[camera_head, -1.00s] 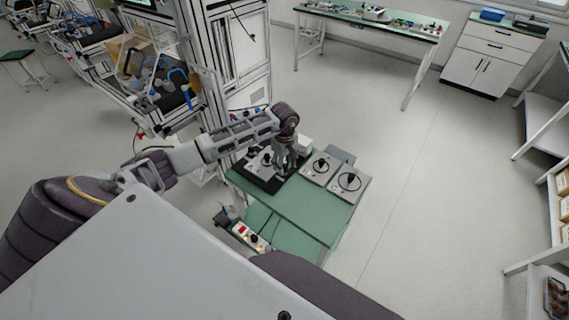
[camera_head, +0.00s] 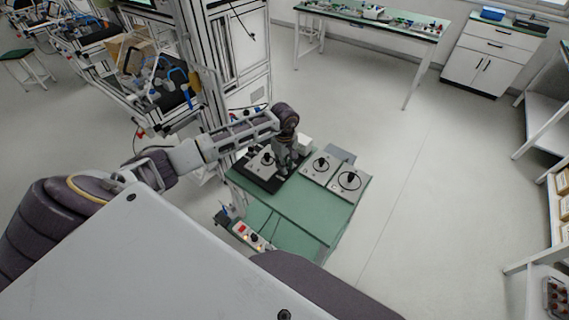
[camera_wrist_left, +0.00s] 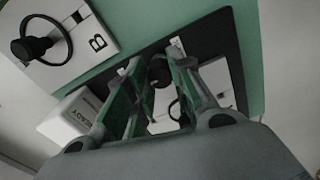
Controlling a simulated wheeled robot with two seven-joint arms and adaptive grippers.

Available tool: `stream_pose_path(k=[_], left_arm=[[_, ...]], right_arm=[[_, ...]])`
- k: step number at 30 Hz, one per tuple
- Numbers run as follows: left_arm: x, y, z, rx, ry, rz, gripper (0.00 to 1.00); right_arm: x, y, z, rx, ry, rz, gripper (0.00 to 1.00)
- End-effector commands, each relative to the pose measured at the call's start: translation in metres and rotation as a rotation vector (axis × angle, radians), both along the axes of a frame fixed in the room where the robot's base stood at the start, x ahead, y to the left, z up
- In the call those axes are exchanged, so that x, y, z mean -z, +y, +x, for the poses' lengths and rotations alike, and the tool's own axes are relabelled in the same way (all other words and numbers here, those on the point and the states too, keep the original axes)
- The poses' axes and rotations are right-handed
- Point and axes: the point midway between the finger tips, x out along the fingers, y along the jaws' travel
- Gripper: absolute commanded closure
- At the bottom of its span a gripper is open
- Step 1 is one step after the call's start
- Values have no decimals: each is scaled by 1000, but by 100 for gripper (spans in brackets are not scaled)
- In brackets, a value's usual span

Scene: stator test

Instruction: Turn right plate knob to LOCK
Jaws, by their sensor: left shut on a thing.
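A black base (camera_head: 264,183) lies on the green table (camera_head: 290,203), with a light plate and dark knob (camera_head: 267,159) on its left part. My left gripper (camera_head: 283,173) points down over the right part of this base. In the left wrist view its fingers (camera_wrist_left: 157,70) are closed around a dark round knob (camera_wrist_left: 160,76), which is mostly hidden between them. Part of a light plate (camera_wrist_left: 161,123) shows beneath the fingers. Any LOCK marking is hidden or too small to read. My right gripper is not in view.
Two light plates with dark knobs, a nearer one (camera_head: 342,191) and a farther one (camera_head: 311,172), lie right of the base. A white box marked READY (camera_wrist_left: 72,117) stands beside it. A control box (camera_head: 247,236) is at the table's front left. The table's front is clear.

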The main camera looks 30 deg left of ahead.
Motion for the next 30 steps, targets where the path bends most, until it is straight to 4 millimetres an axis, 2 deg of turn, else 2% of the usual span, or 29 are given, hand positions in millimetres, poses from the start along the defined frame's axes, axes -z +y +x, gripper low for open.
stream_pose_path(k=[11,30], left_arm=[[0,1,0,-110,0,1,100],[0,1,1,-521,-3,0,100]], right_arm=[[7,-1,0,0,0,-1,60],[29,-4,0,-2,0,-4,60]])
